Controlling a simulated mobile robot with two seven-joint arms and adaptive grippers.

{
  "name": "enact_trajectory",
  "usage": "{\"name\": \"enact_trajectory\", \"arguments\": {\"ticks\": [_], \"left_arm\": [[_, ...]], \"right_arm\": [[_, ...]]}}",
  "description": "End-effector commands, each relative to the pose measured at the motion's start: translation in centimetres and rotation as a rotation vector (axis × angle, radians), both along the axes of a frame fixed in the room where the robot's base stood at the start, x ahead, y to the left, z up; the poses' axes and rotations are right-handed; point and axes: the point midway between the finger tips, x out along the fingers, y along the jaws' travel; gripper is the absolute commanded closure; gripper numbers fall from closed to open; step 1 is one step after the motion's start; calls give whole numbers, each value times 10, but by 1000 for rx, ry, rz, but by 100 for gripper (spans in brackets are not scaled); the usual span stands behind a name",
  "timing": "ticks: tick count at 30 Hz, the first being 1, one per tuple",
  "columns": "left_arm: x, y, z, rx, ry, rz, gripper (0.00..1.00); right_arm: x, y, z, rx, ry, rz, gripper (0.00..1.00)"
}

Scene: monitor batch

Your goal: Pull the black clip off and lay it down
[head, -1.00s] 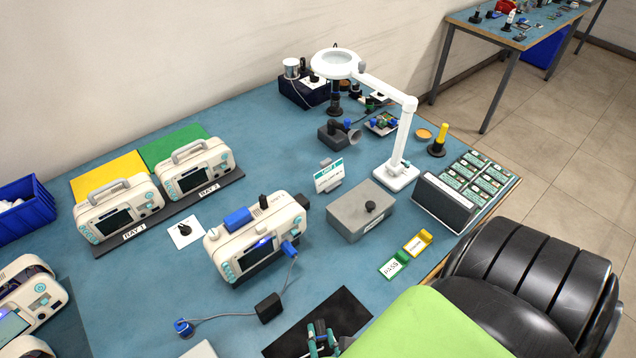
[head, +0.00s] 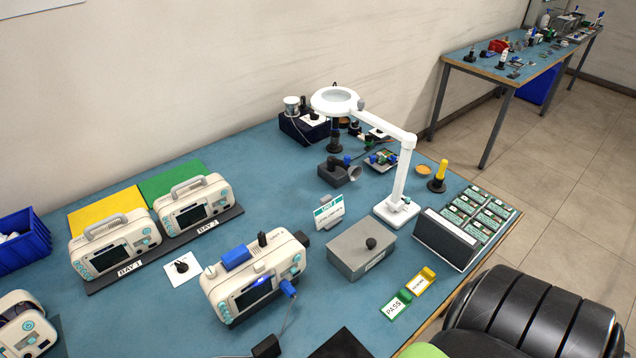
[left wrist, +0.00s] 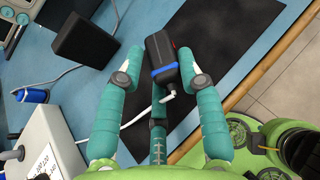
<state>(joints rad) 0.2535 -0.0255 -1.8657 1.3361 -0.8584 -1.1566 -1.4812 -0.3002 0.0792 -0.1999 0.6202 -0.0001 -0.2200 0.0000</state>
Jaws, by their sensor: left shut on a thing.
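In the left wrist view my left gripper (left wrist: 163,80) is shut on a black piece with a blue band (left wrist: 160,48), held between its teal fingers above a dark mat (left wrist: 215,35). A short white bent stub shows at the near end of the piece. I cannot tell whether this piece is the black clip. In the head view a cream monitor (head: 258,280) carries a blue block (head: 236,257) and a small black part (head: 263,240) on top. A blue plug (head: 287,287) with a cable sits in its front. My right gripper is in neither view.
A black box (left wrist: 85,30), a pale cable and a blue cylinder (left wrist: 35,95) lie left of the gripper. A grey box (head: 361,252) with a black knob, PASS tag (head: 396,305), card tray (head: 450,235) and lamp (head: 398,190) stand right of the monitor.

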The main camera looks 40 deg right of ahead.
Motion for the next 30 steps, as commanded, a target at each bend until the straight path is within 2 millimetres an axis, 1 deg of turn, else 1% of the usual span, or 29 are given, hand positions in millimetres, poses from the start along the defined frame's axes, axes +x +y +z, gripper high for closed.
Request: {"name": "enact_trajectory", "arguments": {"ticks": [3, 11, 12, 14, 25, 30], "left_arm": [[0, 0, -4, -1, 0, 0, 97], [0, 0, -4, -1, -1, 0, 97], [0, 0, -4, -1, -1, 0, 59], [0, 0, -4, -1, -1, 0, 36], [-1, 0, -4, 0, 0, 0, 36], [-13, 8, 3, -2, 2, -1, 36]], "right_arm": [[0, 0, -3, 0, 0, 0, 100], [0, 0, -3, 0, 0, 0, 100], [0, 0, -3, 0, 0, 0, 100], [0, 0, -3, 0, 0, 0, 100], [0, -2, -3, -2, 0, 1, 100], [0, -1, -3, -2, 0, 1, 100]]}}
